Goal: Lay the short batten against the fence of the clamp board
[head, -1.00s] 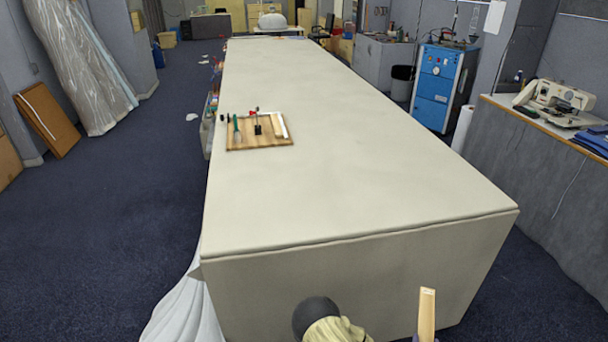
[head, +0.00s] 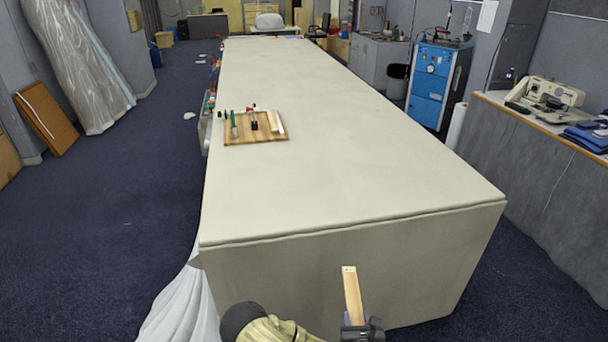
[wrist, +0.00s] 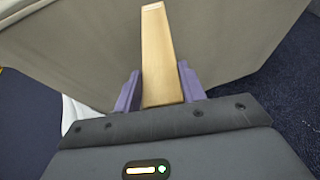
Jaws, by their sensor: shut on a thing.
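A pale wooden batten (head: 353,296) is held in my gripper (head: 361,325) in front of the table's near end, below the top edge. In the wrist view the batten (wrist: 159,55) stands between the two purple fingers of my gripper (wrist: 160,92), pointing away from the palm. Its lower end is hidden by the gripper. The clamp board (head: 240,138), a striped wooden board, lies on the far left part of the tabletop, well away from my gripper. A white strip, perhaps the fence (head: 279,122), runs along its right side beside a pale wooden piece (head: 272,121).
A green-handled tool (head: 234,126) and a small black object (head: 254,126) are on the board. The cream cloth table (head: 350,170) is otherwise clear around it. Its near edge stands between my gripper and the top. White cloth (head: 188,305) hangs at the left corner.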

